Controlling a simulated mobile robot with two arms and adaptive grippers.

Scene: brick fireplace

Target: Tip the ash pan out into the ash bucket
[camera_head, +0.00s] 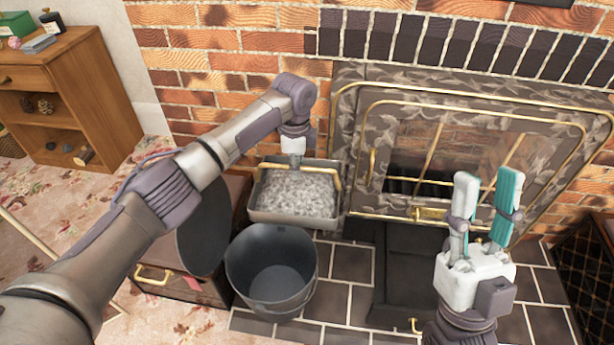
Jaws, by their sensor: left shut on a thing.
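The ash pan (290,222) is a grey metal tray with a brass handle, filled with pale grey ash. It looks level and sits just behind the ash bucket; I cannot tell whether its underside touches the hearth. My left gripper (295,163) reaches down over the pan's back part and is shut on its brass handle, its fingertips partly hidden. The ash bucket (240,268) is dark grey, upright and open, and looks empty inside. My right gripper (488,180) is open and empty, fingers pointing up, in front of the fireplace.
The fireplace screen (350,125) with brass rails stands behind my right gripper. A dark box with a brass handle (152,274) and a dark round disc (204,228) are left of the bucket. A wooden shelf unit (95,75) stands far left. Hearth tiles (340,300) right of the bucket are clear.

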